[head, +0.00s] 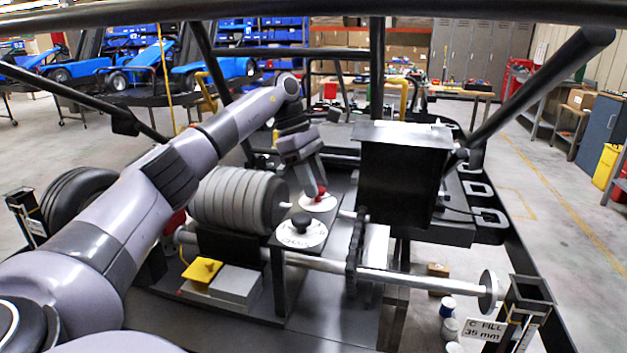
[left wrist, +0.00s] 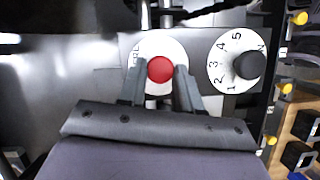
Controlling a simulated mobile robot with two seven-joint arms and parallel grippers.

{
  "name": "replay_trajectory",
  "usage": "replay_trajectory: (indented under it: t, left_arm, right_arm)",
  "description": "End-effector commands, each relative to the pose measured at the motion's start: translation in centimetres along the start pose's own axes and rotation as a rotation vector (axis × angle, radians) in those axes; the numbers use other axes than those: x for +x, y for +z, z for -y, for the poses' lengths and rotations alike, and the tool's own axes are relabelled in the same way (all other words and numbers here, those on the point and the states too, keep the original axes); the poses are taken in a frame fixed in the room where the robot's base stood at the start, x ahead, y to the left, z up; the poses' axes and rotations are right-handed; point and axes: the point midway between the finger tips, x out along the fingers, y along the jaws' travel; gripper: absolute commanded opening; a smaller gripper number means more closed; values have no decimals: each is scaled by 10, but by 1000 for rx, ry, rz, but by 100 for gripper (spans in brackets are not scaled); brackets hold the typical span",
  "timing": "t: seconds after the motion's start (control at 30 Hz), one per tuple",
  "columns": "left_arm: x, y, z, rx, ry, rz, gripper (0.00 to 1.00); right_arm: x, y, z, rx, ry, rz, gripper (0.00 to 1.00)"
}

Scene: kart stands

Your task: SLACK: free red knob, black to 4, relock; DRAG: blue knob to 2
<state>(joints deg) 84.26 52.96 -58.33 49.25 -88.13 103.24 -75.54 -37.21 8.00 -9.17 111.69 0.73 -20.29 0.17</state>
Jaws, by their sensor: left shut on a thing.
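The red knob (head: 321,190) stands on a small white dial plate beyond the black knob (head: 301,221), which sits on its own white dial (head: 303,236). My left gripper (head: 318,187) points down onto the red knob. In the left wrist view the gripper (left wrist: 160,78) has a finger on each side of the round red knob (left wrist: 160,68) and is shut on it. To the right, the black knob (left wrist: 247,66) covers part of a dial (left wrist: 218,62) marked 1 to 5 and N; its setting cannot be told. No blue knob is seen. My right gripper is not in view.
A black box (head: 402,175) stands close to the right of my left gripper. A ribbed grey cylinder (head: 238,200) lies to its left. A long metal shaft (head: 400,279) runs across in front. Dark frame bars surround the work area. A yellow pedal-like block (head: 202,270) sits low in front.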

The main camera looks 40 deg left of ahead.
Motion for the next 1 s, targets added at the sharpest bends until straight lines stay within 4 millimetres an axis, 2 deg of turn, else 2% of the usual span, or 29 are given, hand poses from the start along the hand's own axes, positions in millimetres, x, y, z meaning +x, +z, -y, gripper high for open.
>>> replay_trajectory:
  t: [0.2,0.23,0.3,0.67,1.0]
  left_arm:
    - [0,0,0,-1,0,-2,3]
    - [0,0,0,-1,0,-2,40]
    - [0,0,0,-1,0,-2,59]
    - [-4,0,0,-1,2,0,59]
    - [-53,1,0,-2,3,2,59]
  right_arm:
    - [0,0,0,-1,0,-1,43]
    - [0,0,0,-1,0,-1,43]
    - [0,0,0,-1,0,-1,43]
    - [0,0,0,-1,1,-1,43]
    - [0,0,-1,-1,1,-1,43]
